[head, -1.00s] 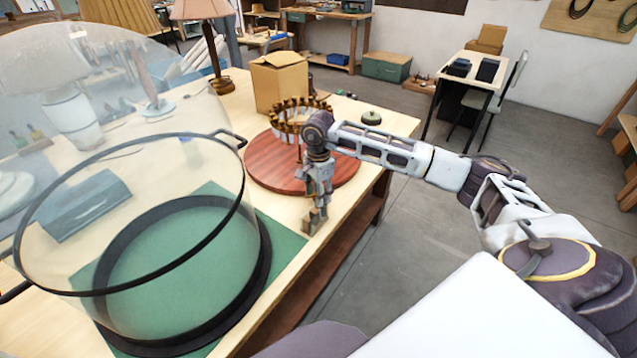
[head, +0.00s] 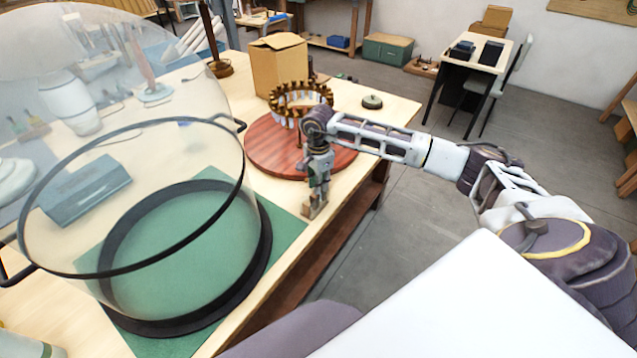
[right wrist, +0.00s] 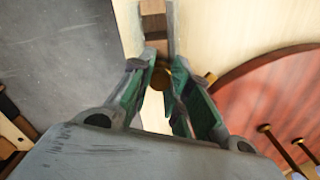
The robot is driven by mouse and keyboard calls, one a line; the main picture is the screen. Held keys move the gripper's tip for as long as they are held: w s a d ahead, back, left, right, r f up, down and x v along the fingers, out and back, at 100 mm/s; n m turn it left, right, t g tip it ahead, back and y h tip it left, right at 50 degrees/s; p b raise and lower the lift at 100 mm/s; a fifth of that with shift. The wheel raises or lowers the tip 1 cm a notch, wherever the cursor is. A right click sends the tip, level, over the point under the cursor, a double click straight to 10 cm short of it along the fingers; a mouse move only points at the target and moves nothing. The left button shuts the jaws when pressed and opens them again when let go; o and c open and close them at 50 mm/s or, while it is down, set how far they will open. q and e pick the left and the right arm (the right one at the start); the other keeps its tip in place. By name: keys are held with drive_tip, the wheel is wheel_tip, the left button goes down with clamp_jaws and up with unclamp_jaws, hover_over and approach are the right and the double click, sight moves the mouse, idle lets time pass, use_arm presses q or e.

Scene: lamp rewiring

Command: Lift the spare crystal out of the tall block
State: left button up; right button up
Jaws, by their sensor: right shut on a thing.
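The tall block (head: 314,209) is a small wooden block at the near right edge of the table; its top also shows in the right wrist view (right wrist: 153,24). My right gripper (head: 317,192) points down right above it. In the right wrist view its fingers (right wrist: 163,66) are closed in on a small brass piece (right wrist: 160,78), which I take to be the top of the spare crystal. The crystal's lower part is hidden, so I cannot tell how far it sits in the block. My left gripper is not in view.
A round red-brown wooden board (head: 270,150) carries a brass ring frame (head: 300,98) with pale hanging crystals, close behind my right gripper. A big glass dome with a black rim (head: 262,275) stands on a green mat (head: 285,232) at left. A cardboard box (head: 277,65) stands behind.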

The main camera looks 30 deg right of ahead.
drive_tip(key=shift+r, duration=0.15)
clamp_jaws()
drive_tip(key=shift+r+p, duration=0.4)
drive_tip(key=shift+r, duration=0.35)
drive_tip(key=shift+r, duration=0.2)
wheel_tip(320, 180, up, 8)
drive_tip(key=p, duration=0.3)
drive_tip(key=shift+p, duration=0.4)
idle(0.4)
